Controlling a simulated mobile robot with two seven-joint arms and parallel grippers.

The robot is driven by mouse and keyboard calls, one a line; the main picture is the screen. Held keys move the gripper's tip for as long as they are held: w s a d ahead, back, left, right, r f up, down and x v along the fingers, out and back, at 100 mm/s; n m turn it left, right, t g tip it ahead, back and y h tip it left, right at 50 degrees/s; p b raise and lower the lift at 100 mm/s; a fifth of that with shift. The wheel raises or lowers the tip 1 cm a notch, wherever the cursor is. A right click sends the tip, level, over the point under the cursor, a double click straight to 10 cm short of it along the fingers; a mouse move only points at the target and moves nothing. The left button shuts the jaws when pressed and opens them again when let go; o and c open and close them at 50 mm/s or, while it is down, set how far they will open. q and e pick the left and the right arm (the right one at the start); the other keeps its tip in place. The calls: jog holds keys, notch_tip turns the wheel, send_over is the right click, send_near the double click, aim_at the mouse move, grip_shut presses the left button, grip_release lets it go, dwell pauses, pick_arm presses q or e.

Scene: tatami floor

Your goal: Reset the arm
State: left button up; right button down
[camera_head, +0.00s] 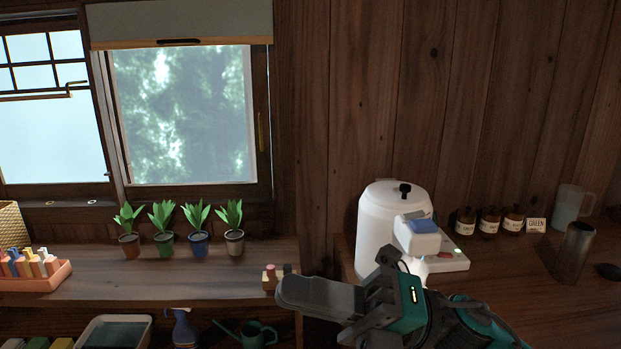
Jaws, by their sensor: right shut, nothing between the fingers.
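My right arm comes in from the lower right. Its dark gripper (292,292) with teal parts points left, in front of the gap between the two wooden counters. The fingers are together, with nothing seen between them. The gripper's wrist part overlaps the lower front of a white dispenser (378,235) with a black knob and a blue-topped spout. I cannot tell whether they touch. My left gripper is not in view.
Several potted plants (198,243) line the left counter (120,286). A small wooden block holder (274,282) sits at its right end, near the fingertips. Brown jars (489,224), a metal cup (574,252) and a pale pitcher (567,207) stand on the right counter.

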jog(key=w+d+f+m+t+h, duration=0.35)
jog(key=f+m+t, duration=0.3)
jog(key=m, duration=0.35)
jog(key=w+d+f+m+t+h, duration=0.25)
jog(key=f+m+t+h, duration=0.25)
jog(key=m+t, duration=0.3)
jog(key=w+d+f+m+t+h, duration=0.2)
jog(key=d+f+m+t+h, duration=0.25)
jog(key=m, duration=0.65)
jog(key=s+d+f+m+g+h, duration=0.3)
jog(key=s+f+m, duration=0.2)
jog(key=f, duration=0.7)
jog(key=s+d+f+m+g+h, duration=0.3)
jog(key=s+f, duration=0.5)
jog(key=f, duration=0.4)
jog(key=shift+s+d+m+h, duration=0.2)
jog(key=shift+d+m+h, duration=0.55)
jog(key=shift+m, duration=0.45)
jog(key=shift+r, duration=0.1)
